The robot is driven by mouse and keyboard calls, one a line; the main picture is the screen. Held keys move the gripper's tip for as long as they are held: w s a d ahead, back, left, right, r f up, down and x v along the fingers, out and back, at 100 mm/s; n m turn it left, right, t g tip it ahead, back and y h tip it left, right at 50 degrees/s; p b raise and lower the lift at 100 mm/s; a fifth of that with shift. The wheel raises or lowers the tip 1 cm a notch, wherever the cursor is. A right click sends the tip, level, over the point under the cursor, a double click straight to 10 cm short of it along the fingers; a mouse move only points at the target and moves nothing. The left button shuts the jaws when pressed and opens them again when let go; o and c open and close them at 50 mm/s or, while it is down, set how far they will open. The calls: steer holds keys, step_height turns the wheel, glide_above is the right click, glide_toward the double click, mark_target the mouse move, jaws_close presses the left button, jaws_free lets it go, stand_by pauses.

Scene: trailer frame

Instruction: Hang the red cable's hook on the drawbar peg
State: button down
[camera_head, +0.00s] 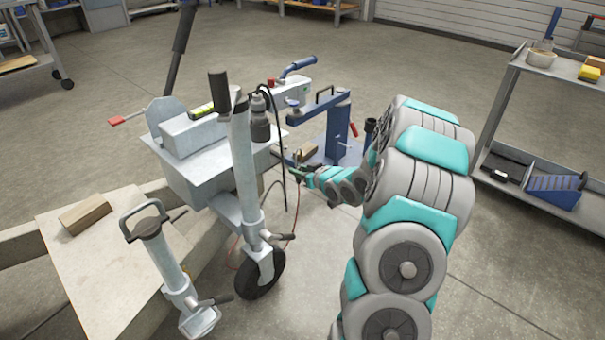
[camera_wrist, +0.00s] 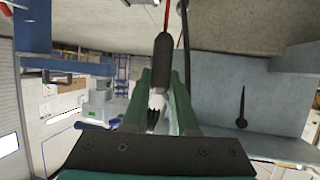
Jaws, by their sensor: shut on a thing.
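In the wrist view my gripper (camera_wrist: 160,90) has its green fingers closed around a dark, sleeve-like piece (camera_wrist: 162,60) at the end of the red cable (camera_wrist: 167,14).
A black cable (camera_head: 283,150) loops close to my gripper. A blue stand (camera_head: 338,130) is behind it. The jockey wheel (camera_head: 258,278) stands below, and a shelf cart (camera_head: 535,190) is at right. Open floor lies at the lower right.

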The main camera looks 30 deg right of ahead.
steer(key=w+a+f, duration=0.1)
steer(key=w+a, duration=0.1)
steer(key=w, duration=0.4)
steer(key=shift+w+a+f, duration=0.25)
steer(key=shift+w, duration=0.05)
stand_by(0.6)
stand_by(0.3)
stand_by(0.4)
steer(key=c, duration=0.6)
jaws_free()
